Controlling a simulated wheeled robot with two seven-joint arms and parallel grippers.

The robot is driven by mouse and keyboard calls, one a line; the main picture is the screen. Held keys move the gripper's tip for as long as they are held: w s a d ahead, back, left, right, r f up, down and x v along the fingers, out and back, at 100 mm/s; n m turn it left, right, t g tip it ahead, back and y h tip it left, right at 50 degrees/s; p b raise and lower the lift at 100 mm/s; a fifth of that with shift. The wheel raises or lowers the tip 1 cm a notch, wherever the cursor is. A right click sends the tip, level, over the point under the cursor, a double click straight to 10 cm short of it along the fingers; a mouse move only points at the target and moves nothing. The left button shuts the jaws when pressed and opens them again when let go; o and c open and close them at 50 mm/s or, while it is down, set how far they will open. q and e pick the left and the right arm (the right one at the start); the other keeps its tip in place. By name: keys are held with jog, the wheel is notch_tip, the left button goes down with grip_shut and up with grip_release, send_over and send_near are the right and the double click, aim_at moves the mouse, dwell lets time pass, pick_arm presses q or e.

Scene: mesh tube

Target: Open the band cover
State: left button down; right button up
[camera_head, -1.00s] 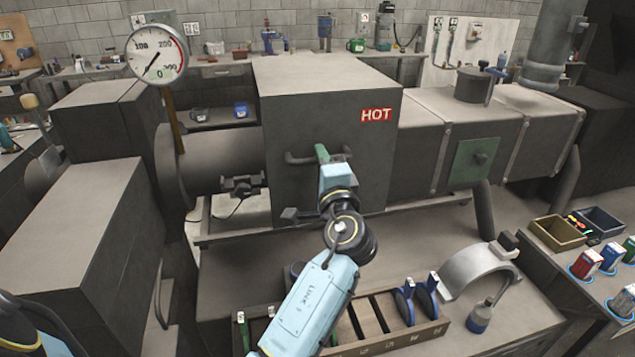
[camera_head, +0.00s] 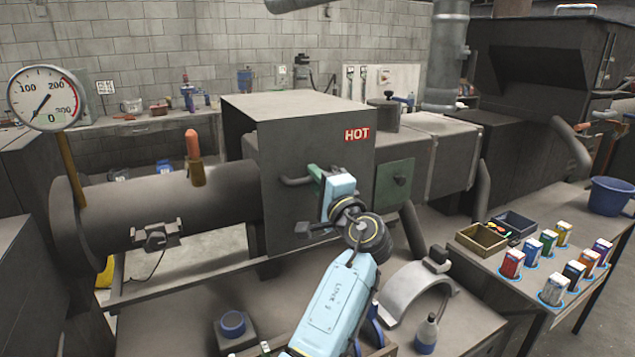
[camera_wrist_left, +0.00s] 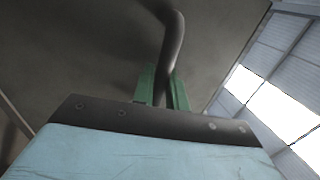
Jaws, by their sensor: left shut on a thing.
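The band cover is a large dark grey box (camera_head: 310,125) with a red HOT label, seated over the barrel (camera_head: 165,215). Its bar handle (camera_head: 292,181) is on the front face. My left gripper (camera_head: 314,172) is shut on this handle. In the left wrist view the green fingers (camera_wrist_left: 163,88) stand on both sides of the dark curved handle (camera_wrist_left: 174,40). A long stretch of barrel is bare to the left of the cover, with an orange-tipped post (camera_head: 194,155) standing on it. The cover's right side is close to the green panel (camera_head: 393,184). My right gripper is out of view.
A dial gauge (camera_head: 45,97) stands at the left end of the barrel. On the bench below are a curved grey shell (camera_head: 408,288) and a bottle (camera_head: 427,335). A side table at right holds bins (camera_head: 482,240) and several coloured boxes (camera_head: 511,263).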

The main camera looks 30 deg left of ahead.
pick_arm(q)
jog(key=c, duration=1.5)
grip_release()
jog(key=b+v, duration=0.1)
jog(key=v, duration=1.2)
jog(key=shift+d+b, duration=0.2)
jog(key=shift+b, duration=0.15)
